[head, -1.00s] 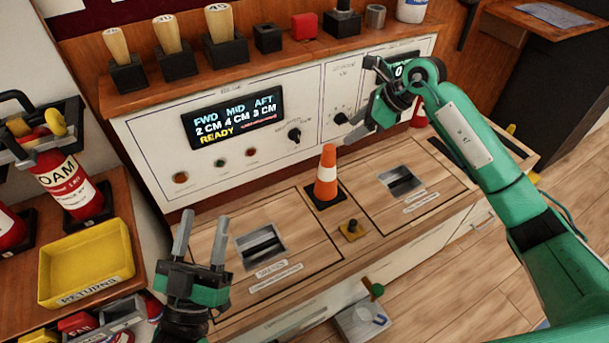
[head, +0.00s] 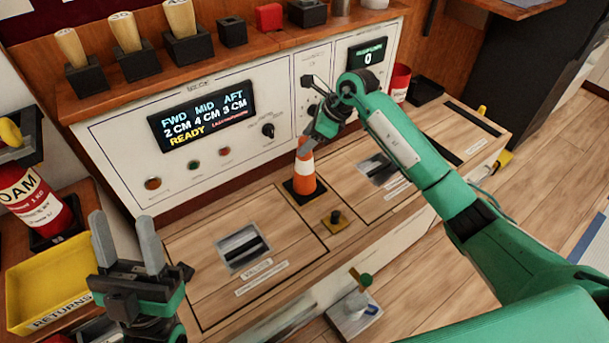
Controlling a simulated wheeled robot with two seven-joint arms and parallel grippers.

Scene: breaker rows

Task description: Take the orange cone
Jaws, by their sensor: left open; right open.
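The orange cone (head: 304,176) with a white band stands upright on its dark base on the wooden counter, between two recessed slots. My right gripper (head: 305,118) is open just above the cone, and one finger overlaps the cone's tip in the head view. I cannot tell whether it touches the cone. My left gripper (head: 127,247) is open and empty at the lower left, fingers pointing up, well away from the cone.
A control panel (head: 215,145) with a lit display stands behind the counter. A small black knob on a yellow plate (head: 336,219) sits just in front of the cone. A yellow returns tray (head: 50,275) and a red foam extinguisher (head: 30,200) are at the left.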

